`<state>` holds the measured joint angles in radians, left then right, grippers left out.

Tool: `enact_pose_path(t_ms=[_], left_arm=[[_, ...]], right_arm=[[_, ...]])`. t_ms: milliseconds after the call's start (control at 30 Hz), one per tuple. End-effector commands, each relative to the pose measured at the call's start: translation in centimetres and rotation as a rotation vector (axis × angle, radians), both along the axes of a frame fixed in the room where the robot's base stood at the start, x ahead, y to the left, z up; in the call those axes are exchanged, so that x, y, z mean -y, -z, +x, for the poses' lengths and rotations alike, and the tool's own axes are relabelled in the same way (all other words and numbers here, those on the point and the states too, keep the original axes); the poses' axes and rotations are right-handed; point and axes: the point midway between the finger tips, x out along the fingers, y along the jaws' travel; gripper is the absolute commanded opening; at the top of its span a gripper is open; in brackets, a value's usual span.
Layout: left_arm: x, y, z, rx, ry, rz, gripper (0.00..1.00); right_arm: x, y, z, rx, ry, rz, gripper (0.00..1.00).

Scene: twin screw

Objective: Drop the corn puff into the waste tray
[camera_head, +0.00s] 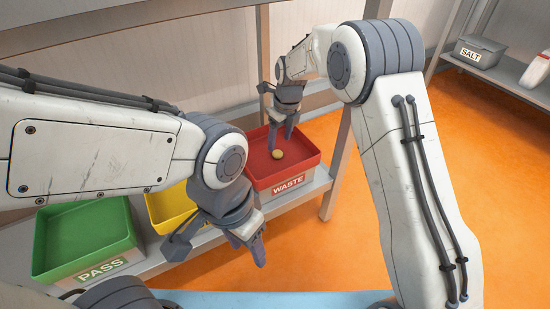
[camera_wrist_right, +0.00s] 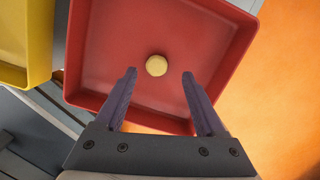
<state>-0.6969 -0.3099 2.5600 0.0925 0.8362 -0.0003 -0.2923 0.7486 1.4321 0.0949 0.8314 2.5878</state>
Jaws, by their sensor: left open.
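The corn puff (camera_head: 278,154) is a small round yellow ball. It is over the floor of the red waste tray (camera_head: 309,167), and I cannot tell whether it is resting there or falling. In the right wrist view the corn puff (camera_wrist_right: 156,65) shows against the red tray floor (camera_wrist_right: 110,40), beyond the fingertips. My right gripper (camera_head: 283,136) is above the tray, fingers apart; the wrist view shows the open fingers (camera_wrist_right: 160,75) with nothing between them. My left gripper (camera_head: 254,247) is open and empty, low in front of the trays, pointing down.
A yellow tray (camera_head: 165,208) stands left of the red tray, partly hidden by my left arm. A green tray labelled PASS (camera_head: 85,235) stands further left. A shelf post stands right of the red tray.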

Motion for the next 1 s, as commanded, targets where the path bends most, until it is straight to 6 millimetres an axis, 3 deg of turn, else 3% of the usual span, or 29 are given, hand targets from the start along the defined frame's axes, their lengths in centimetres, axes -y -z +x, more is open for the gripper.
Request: enact_pose_path(t_ms=[167, 600, 1000], left_arm=[[0.0, -0.9, 0.0, 0.0, 0.0, 0.0, 0.55], [0.0, -5.4, 0.0, 0.0, 0.0, 0.0, 0.55], [0.0, -5.8, 0.0, 0.0, 0.0, 0.0, 0.55]], right_arm=[[0.1, -1.3, -0.1, 0.002, 0.0, 0.001, 0.72], [1.0, -9.2, -0.9, 0.001, 0.001, -0.001, 0.72], [1.1, -10.3, -1.1, 0.0, 0.0, 0.0, 0.72]])
